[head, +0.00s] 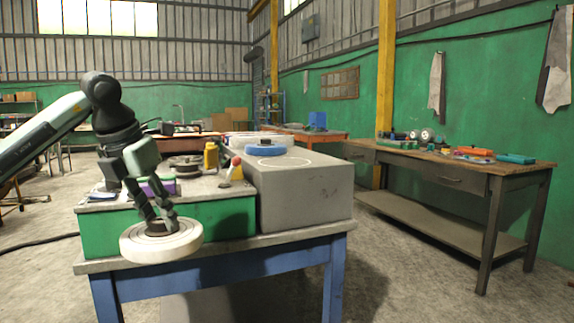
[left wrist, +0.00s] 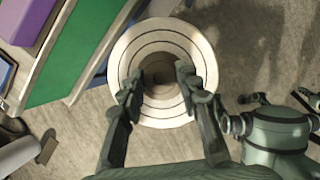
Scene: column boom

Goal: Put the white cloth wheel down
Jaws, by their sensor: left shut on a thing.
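The white cloth wheel (head: 183,246) is a thick pale disc with a dark hub. My left gripper (head: 158,222) is shut on it at the hub from above. It holds the wheel roughly level in the air, before the front edge of the green-sided bench. In the left wrist view the wheel (left wrist: 160,30) shows concentric rings, with the fingers (left wrist: 158,82) at its dark centre and floor around it. My right gripper is not in view.
A grey box (head: 308,192) on the blue-legged table (head: 222,250) bears a thin circle outline, a blue disc (head: 265,150) and a pale disc behind it. The green block (head: 222,222) carries a yellow bottle (head: 211,156), red-tipped cone (head: 235,168), purple box (head: 159,187) and dark disc (head: 186,165).

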